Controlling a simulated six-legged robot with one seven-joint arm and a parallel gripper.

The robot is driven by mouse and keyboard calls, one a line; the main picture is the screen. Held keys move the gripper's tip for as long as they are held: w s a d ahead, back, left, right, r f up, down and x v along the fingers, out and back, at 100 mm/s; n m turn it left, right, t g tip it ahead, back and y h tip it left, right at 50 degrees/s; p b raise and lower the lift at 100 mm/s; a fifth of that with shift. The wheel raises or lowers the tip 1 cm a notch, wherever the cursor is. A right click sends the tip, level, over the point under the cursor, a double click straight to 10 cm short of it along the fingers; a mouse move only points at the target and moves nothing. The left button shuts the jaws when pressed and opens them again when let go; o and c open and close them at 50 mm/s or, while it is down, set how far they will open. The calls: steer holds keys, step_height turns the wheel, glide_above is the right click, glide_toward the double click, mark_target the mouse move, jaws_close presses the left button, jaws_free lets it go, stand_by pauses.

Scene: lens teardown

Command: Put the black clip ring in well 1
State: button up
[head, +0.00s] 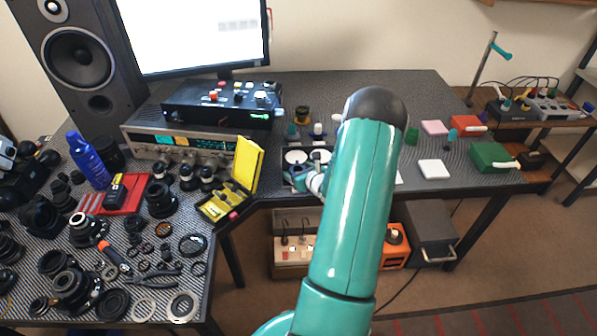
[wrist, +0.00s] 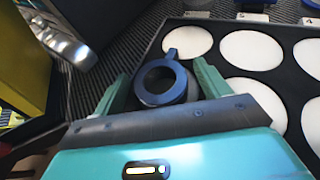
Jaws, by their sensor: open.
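A dark ring with a small tab (wrist: 183,88), bluish in this light, shows in the wrist view; it looks like the black clip ring. It is between the two green fingers of my gripper (wrist: 160,84), which are open with a gap visible around it. The ring lies over a shaded grey round area at the near left corner of the black well tray (wrist: 216,71); I cannot tell whether it rests there or which well number that is. Other white round wells (wrist: 250,50) look empty. In the head view, my arm partly hides the tray (head: 283,153).
A yellow open case (head: 247,164) stands left of the tray, and also shows in the wrist view (wrist: 22,60). A silver object (wrist: 62,42) lies by the tray. Lens parts crowd the left table. A white block (head: 433,169) and a green box (head: 491,156) are at right.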

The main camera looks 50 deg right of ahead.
steer(key=v, duration=1.2)
steer(key=w+a+r+n+g+y, duration=0.1)
steer(key=w+a+r+n+y, duration=0.4)
steer(key=a, duration=0.4)
steer(key=w+a+r+n+y, duration=0.2)
steer(key=a+r+n, duration=0.3)
steer(key=a+n, duration=0.25)
steer(key=w+a+r+n+g+y, duration=0.1)
steer(key=w+a+r+n+y, duration=0.4)
steer(key=a, duration=0.4)
steer(key=s+a+r+n+g+h, duration=0.2)
steer(key=s+a+r+n+g, duration=0.15)
steer(key=s+a+n, duration=0.4)
steer(key=s+a+r+n+g+h, duration=0.1)
steer(key=s+a+r+n+g, duration=0.3)
steer(key=a+n, duration=0.55)
steer(key=s+a+r+n+t+h, duration=0.1)
steer(key=s+r+n+t+h, duration=0.1)
steer(key=s+r+n+h, duration=0.2)
steer(key=shift+a+r+n, duration=0.15)
steer(key=shift+r+n, duration=0.8)
steer(key=shift+r, duration=0.05)
